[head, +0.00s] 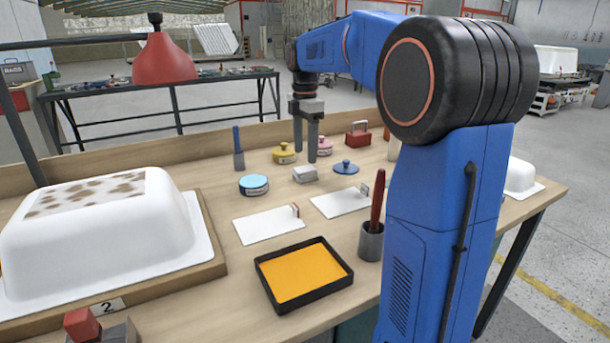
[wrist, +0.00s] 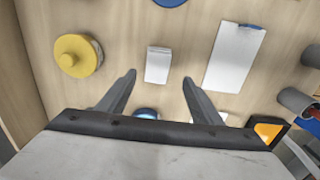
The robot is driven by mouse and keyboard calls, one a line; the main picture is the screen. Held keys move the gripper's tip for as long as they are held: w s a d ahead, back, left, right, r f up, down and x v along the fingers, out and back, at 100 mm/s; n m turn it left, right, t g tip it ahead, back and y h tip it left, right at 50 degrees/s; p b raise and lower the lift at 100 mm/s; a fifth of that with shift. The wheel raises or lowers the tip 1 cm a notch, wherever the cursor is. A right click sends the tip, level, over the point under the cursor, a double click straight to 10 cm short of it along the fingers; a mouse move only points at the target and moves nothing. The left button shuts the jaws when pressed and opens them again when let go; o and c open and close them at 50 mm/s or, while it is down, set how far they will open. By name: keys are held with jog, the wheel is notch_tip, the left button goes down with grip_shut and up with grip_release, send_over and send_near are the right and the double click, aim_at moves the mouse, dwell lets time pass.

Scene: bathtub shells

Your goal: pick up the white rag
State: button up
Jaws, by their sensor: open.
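The white rag (head: 305,174) looks like a small folded pale block lying flat on the wooden workbench. In the wrist view the rag (wrist: 158,65) shows between and just beyond my fingertips. My gripper (head: 305,157) points down with its fingers apart and empty. In the head view the fingertips are just above or behind the rag; the exact height gap is hard to tell. In the wrist view my gripper (wrist: 159,77) has one finger on each side of the rag, touching nothing visible.
Near the rag stand a yellow lidded pot (head: 284,153), a pink one (head: 324,146), a blue lid (head: 346,168) and a light-blue tin (head: 254,185). White boards (head: 268,225) and an orange tray (head: 303,274) lie in front. A white tub shell (head: 95,232) fills the left.

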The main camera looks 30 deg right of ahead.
aim_at(305, 168)
jog(key=shift+w+d+f, duration=0.1)
jog(key=shift+w+f, duration=0.05)
jog(key=shift+f, duration=1.25)
jog(key=shift+w+d+f, duration=0.1)
jog(key=shift+f, duration=1.3)
jog(key=shift+c, duration=0.3)
jog(key=c, duration=1.1)
